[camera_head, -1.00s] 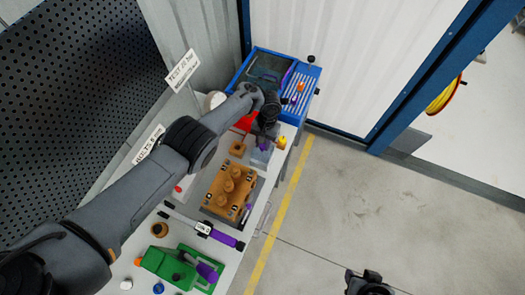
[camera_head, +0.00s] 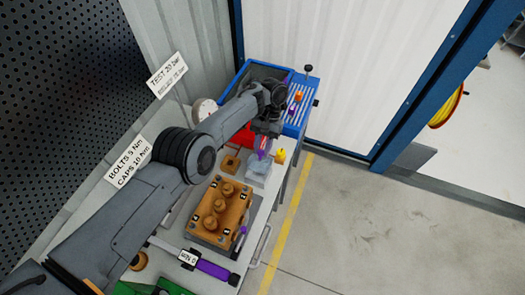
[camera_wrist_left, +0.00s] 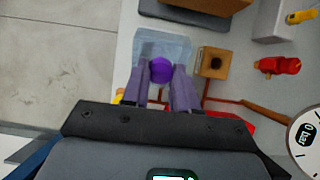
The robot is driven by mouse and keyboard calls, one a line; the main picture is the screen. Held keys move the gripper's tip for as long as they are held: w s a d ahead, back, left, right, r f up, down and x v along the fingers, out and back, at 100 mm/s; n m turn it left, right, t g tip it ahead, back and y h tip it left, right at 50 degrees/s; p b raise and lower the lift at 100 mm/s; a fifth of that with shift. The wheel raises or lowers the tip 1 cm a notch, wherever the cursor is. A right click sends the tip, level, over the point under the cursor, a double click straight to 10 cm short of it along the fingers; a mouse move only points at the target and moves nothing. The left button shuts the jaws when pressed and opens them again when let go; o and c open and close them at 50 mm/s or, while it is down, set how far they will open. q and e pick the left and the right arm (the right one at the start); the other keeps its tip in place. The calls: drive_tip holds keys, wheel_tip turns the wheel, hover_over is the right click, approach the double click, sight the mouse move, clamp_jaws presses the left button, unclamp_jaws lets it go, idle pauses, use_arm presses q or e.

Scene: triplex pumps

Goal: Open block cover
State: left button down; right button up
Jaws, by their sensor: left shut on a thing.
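A pale, see-through block (camera_head: 257,174) sits on the bench near its right edge. A purple knob shows at it, and in the left wrist view the knob (camera_wrist_left: 160,71) lies between my finger pads, against the block (camera_wrist_left: 172,46). My left gripper (camera_head: 263,152) points down over the block and is shut on the purple knob. The gripper (camera_wrist_left: 161,80) hides the near part of the block. I cannot tell whether the knob is fixed to a cover. My right gripper is out of view.
A small brown square block (camera_head: 231,163) and a yellow piece (camera_head: 280,155) flank the see-through block. A blue tray (camera_head: 292,117) and a gauge (camera_head: 203,110) stand behind.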

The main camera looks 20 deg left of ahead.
sight(263, 151)
use_arm(q)
drive_tip(key=shift+r, duration=0.15)
drive_tip(key=c, duration=0.9)
unclamp_jaws()
drive_tip(key=shift+s, duration=0.15)
drive_tip(key=shift+o, duration=0.2)
drive_tip(key=shift+r+p, duration=0.45)
drive_tip(key=shift+r, duration=0.05)
drive_tip(key=r+p, duration=0.3)
drive_tip(key=r, duration=0.1)
drive_tip(key=shift+d, duration=0.2)
drive_tip(key=s+d+r+p, duration=0.2)
drive_tip(key=d+r+p, duration=0.3)
drive_tip(key=d, duration=0.6)
drive_tip(key=shift+s+r, duration=0.2)
drive_tip(key=shift+r, duration=0.3)
